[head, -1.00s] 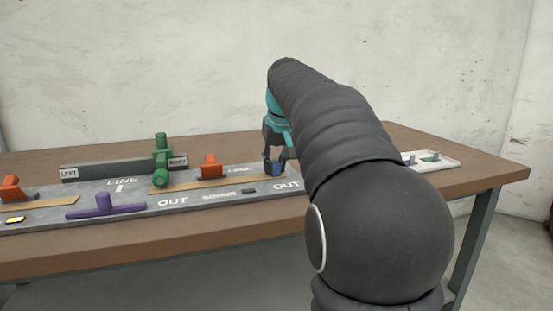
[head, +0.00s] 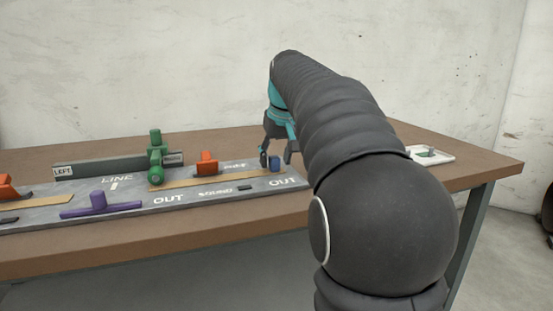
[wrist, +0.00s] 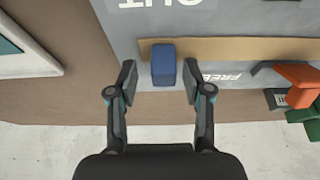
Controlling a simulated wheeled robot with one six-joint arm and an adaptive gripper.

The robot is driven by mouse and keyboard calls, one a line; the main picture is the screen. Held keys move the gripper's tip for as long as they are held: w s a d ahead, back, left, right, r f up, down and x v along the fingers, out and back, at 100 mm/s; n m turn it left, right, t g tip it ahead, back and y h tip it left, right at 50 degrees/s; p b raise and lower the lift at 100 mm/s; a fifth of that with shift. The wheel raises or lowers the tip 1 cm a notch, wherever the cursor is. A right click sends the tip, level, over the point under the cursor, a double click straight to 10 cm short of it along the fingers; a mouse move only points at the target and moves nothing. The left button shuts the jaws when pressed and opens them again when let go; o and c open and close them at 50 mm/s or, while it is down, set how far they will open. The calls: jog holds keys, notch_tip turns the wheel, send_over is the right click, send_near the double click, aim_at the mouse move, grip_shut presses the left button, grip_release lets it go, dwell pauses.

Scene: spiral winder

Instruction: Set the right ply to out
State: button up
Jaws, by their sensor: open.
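A blue block (head: 276,164) sits at the right end of the right tan strip (head: 215,178) on the grey board, between an OUT label (head: 283,182) and a FREE label behind. My gripper (head: 277,157) is open above the board's right end. In the wrist view, the blue block (wrist: 163,64) is between the two apart fingers of my gripper (wrist: 160,80), with gaps on both sides. The orange handle (wrist: 298,84) is at the right. No piece carries a legible ply label.
A green slider (head: 156,160) stands by a grey rail (head: 105,168) labelled LEFT. A purple T-handle (head: 99,204) is on the board's front, and another orange handle (head: 8,188) is far left. A white tray (head: 446,157) lies right of my arm.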

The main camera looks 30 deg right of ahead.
jog(key=v, duration=1.1)
jog(key=shift+s+d+r, duration=0.1)
jog(key=shift+s, duration=0.05)
